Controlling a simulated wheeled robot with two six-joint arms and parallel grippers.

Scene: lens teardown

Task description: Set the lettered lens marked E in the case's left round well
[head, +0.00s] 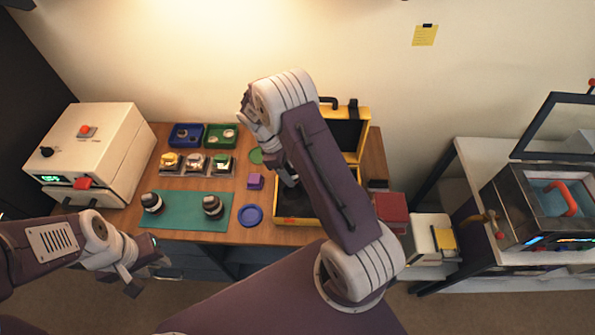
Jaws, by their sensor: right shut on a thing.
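The yellow case (307,219) stands open on the table, with dark foam inside and its lid raised at the back. My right arm crosses in front of it and hides much of the inside, including the wells. My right gripper (288,178) is over the left part of the case, shut on a dark thing that is mostly hidden; I cannot read a letter on it. Two dark lenses, one left (152,202) and one right (213,206), stand on the green mat (182,213); their letters are unreadable. My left gripper (148,277) is open and empty in front of the table.
A blue dish (250,215) and a purple block (255,181) lie left of the case. Blue (180,143) and green (221,143) trays stand at the back, with several small parts before them. A white machine (97,150) stands left, and red books (392,208) stand right.

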